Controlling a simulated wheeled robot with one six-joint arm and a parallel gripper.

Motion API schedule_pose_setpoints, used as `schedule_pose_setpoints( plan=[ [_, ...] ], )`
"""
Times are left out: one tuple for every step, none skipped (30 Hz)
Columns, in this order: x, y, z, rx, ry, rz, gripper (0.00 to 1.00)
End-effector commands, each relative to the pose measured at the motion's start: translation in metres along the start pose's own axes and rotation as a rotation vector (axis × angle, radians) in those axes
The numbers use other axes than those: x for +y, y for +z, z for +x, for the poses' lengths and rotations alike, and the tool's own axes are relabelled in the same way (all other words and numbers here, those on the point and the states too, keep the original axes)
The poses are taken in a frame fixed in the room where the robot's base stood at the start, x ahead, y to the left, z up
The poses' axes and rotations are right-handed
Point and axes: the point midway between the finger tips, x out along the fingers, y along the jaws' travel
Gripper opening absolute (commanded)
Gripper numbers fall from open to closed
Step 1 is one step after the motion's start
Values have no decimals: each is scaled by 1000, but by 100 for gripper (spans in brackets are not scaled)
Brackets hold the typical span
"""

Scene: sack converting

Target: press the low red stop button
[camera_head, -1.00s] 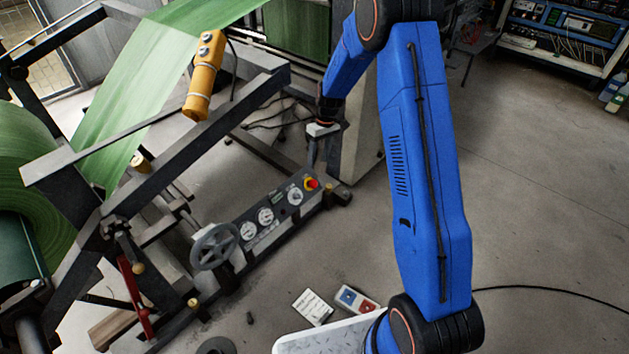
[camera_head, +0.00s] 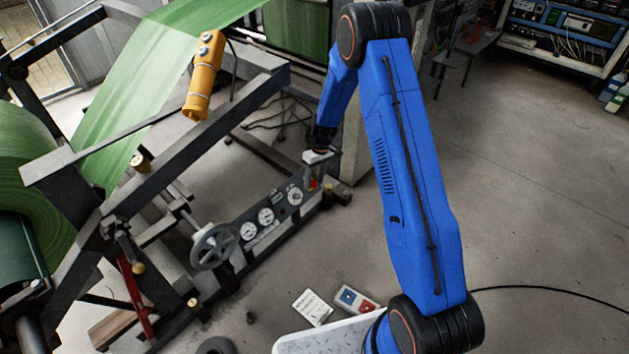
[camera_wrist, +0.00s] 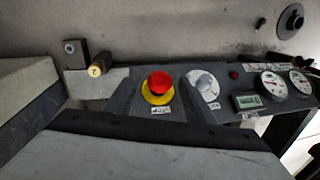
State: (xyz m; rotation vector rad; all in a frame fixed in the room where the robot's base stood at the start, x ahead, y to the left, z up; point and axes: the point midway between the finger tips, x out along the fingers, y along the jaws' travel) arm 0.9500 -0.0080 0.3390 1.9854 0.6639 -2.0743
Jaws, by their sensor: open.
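The red stop button (camera_wrist: 160,82) has a domed red cap on a yellow collar. It sits on a dark low control panel (camera_wrist: 122,104) in the wrist view. In the head view the button (camera_head: 313,184) shows at the panel's right end, partly covered by my gripper (camera_head: 315,171). My gripper is open and empty, just above the button. In the wrist view its grey parts fill the left and lower edges, and the cap shows clear beyond them. I cannot tell whether the gripper touches the button.
Beside the button are a grey knob (camera_wrist: 206,85), a small display (camera_wrist: 246,101) and dial gauges (camera_wrist: 273,84). A handwheel (camera_head: 214,246) stands at the panel's left end. A yellow pendant (camera_head: 203,76) hangs above the frame. Open floor lies to the right, crossed by a black cable (camera_head: 545,287).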

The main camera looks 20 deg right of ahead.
Motion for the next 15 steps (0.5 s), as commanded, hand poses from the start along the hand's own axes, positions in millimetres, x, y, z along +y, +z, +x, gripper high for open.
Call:
schedule_pose_setpoints(
  plan=[
    [0,0,0,0,0,0,49],
    [0,0,0,0,0,0,49],
    [0,0,0,0,0,0,49],
    [0,0,0,0,0,0,44],
    [0,0,0,0,0,0,37],
    [0,0,0,0,0,0,28],
    [0,0,0,0,0,0,21],
    [0,0,0,0,0,0,13],
    [0,0,0,0,0,0,4],
    [0,0,0,0,0,0,0],
    [0,0,0,0,0,0,0],
    [0,0,0,0,0,0,0],
    [0,-1,0,0,0,-1,0],
    [0,-2,1,0,0,-1,0],
    [0,-4,3,0,0,-1,0]
  ],
)
